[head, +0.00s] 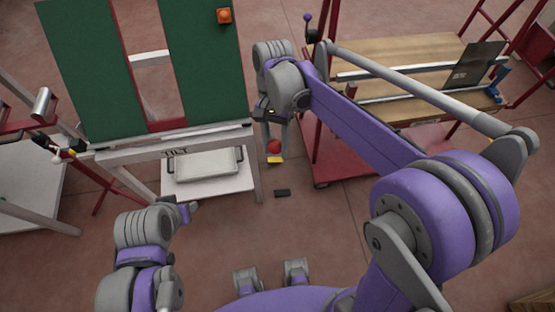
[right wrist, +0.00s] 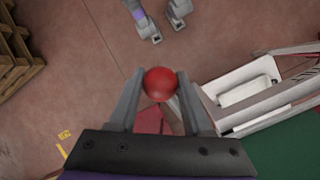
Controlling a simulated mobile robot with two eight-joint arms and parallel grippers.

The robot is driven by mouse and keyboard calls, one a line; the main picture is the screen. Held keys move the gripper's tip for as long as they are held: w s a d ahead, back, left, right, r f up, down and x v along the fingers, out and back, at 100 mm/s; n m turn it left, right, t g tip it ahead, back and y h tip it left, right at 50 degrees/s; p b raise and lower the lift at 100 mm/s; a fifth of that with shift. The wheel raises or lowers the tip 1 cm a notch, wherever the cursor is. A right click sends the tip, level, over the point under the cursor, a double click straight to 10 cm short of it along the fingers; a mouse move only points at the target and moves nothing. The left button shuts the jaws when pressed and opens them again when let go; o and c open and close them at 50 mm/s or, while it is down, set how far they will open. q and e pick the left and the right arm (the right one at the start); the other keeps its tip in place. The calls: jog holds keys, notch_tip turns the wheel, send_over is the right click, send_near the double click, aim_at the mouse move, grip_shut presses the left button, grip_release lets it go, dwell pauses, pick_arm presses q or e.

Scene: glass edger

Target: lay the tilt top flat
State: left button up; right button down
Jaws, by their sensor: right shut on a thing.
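The tilt top (head: 205,70) has two green panels with a gap between them. It stands behind a grey rail marked TILT and looks steeply raised. Its green edge (right wrist: 290,155) shows at lower right in the right wrist view. My right gripper (head: 275,140) is at the right end of that rail, its fingers shut on a red ball knob (right wrist: 160,84) that sits between the fingertips. What the knob joins to is mostly hidden. My left gripper (head: 188,210) is low in front of the table, apart from it; its fingers are too small to read.
A white shelf (head: 225,186) with a pale box (head: 208,164) sits under the rail. A red cart with a wooden top (head: 400,60) stands right, close to my right arm. A small black object (head: 282,193) lies on open floor. A wooden pallet (right wrist: 18,45) shows left.

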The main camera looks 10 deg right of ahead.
jog(key=shift+w+r+g+p, duration=0.2)
jog(key=shift+w+r+g, duration=0.35)
jog(key=shift+w+r, duration=0.4)
jog(key=shift+w+r+g+p, duration=0.15)
jog(key=shift+w+r+g, duration=0.5)
jog(key=shift+r, duration=0.4)
jog(key=shift+w, duration=0.1)
jog(key=shift+c, duration=1.8)
grip_release()
jog(key=v, duration=1)
jog(key=shift+r+p, duration=0.35)
jog(key=shift+p, duration=0.1)
jog(key=shift+w, duration=0.1)
